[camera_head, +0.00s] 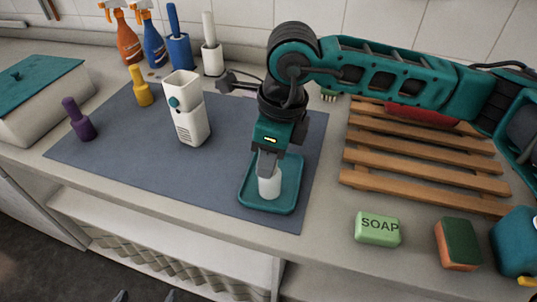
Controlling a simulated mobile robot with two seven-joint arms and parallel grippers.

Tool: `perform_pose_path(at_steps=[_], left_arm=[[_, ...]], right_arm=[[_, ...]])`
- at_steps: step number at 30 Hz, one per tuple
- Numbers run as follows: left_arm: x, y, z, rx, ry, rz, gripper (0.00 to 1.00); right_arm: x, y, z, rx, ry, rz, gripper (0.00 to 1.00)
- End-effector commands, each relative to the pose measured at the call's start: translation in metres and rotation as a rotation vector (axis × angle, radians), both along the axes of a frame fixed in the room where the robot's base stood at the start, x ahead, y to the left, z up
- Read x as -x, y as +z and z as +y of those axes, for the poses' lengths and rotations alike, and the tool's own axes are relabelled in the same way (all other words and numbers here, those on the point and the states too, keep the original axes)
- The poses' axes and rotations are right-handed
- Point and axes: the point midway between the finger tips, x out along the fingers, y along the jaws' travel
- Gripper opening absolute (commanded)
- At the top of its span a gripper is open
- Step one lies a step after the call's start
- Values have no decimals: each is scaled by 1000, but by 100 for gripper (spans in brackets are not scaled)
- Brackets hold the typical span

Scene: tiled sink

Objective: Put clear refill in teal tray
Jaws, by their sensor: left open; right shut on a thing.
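The clear refill (269,186), a small whitish cylinder, stands upright over the floor of the teal tray (285,205). Whether its base touches the tray is hard to tell. My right gripper (268,168) points down from above and is shut on the refill's upper part, hiding its top. The teal tray lies on the front right of the grey-blue mat. My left gripper (145,296) shows only as two dark tips set apart at the bottom edge, open and empty, well away from the tray.
A white dispenser (190,125) stands on the mat left of the tray. Purple (80,122) and yellow (141,90) refills stand further left. A wooden rack (410,165), green soap (378,229) and a sponge (458,244) are on the right. The mat's left front is clear.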

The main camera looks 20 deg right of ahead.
Motion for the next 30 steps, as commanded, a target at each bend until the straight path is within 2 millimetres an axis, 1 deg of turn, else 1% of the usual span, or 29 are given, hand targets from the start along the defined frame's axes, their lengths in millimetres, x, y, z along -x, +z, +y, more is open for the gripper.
perform_pose_path(at_steps=[1, 2, 9, 16, 20, 23, 30], left_arm=[[0, -4, 0, 0, 0, 0, 100], [0, -3, 0, 0, 0, 1, 100], [0, -2, 0, 0, 0, 1, 100], [0, -2, 0, 0, -1, 1, 100], [0, 5, 0, 0, -1, 1, 100], [0, 2, 0, 1, -1, -1, 100], [0, 2, 0, 1, -1, -1, 100]], right_arm=[[0, -3, 0, 0, 1, 0, 0], [0, -2, 0, -1, 1, -1, 29], [0, -1, 0, 0, 1, 0, 52], [0, -1, 0, 0, 1, 0, 52], [0, 5, 0, 0, 1, 0, 52], [0, 19, -2, -2, 1, -5, 52], [4, 71, -9, -1, 0, -5, 52]])
